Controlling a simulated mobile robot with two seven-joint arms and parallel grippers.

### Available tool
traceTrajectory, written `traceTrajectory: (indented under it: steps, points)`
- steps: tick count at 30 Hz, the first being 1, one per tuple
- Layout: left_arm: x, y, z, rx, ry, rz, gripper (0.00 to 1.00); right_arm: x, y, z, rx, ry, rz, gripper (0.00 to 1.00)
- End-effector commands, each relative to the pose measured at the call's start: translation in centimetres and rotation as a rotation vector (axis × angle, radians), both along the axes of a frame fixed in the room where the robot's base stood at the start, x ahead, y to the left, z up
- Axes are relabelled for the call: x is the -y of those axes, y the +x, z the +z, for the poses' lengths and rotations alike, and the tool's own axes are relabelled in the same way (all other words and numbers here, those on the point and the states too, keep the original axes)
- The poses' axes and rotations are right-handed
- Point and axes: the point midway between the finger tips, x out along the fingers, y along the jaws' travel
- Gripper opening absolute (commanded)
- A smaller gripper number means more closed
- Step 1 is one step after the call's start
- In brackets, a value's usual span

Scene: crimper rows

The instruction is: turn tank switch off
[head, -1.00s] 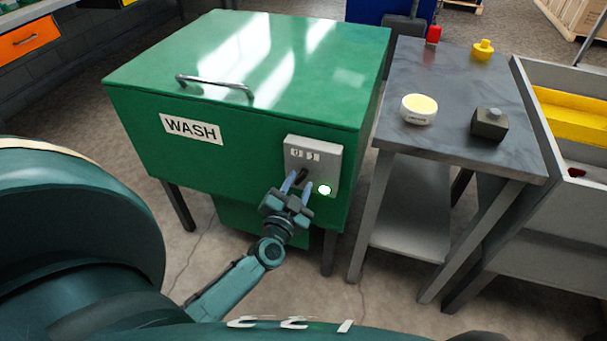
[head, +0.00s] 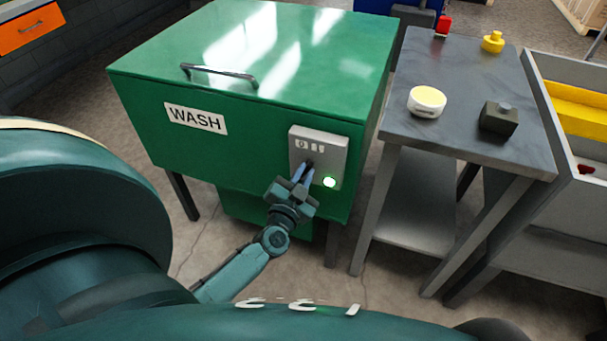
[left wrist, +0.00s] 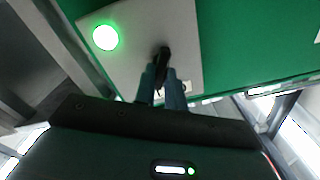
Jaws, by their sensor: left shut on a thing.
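The green tank marked WASH (head: 250,130) has a grey switch box (head: 335,150) on its front. A small black switch knob (head: 309,162) sits on the box below a white marking plate. A round lamp (head: 329,182) at the box's lower right glows green. My left gripper (head: 304,174) is in front of the box, its fingers shut on the knob. In the left wrist view the fingers (left wrist: 161,78) close on the black knob (left wrist: 163,53), with the green lamp (left wrist: 105,37) lit beside it. The fingers partly hide the knob, so I cannot tell its exact setting.
A grey side table (head: 455,75) stands right of the tank, bearing a white-and-yellow round item (head: 427,101), a dark block with a button (head: 499,118), and red and yellow items behind. A tank handle (head: 220,74) lies on the lid. A grey trough is farther right.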

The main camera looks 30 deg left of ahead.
Motion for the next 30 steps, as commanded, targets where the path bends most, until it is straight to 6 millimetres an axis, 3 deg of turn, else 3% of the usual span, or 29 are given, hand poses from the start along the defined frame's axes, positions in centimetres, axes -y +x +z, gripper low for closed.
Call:
traceTrajectory:
  steps: [14,30]
  points:
    - [-0.05,0.04,0.23,0.027,-0.110,-0.001,0.00,-0.27,0.14,0.17,-0.015,0.011,-0.002,0.36]
    - [-0.28,0.04,0.28,0.140,-0.574,0.000,0.00,-0.80,0.62,-0.27,-0.064,0.013,0.011,0.36]
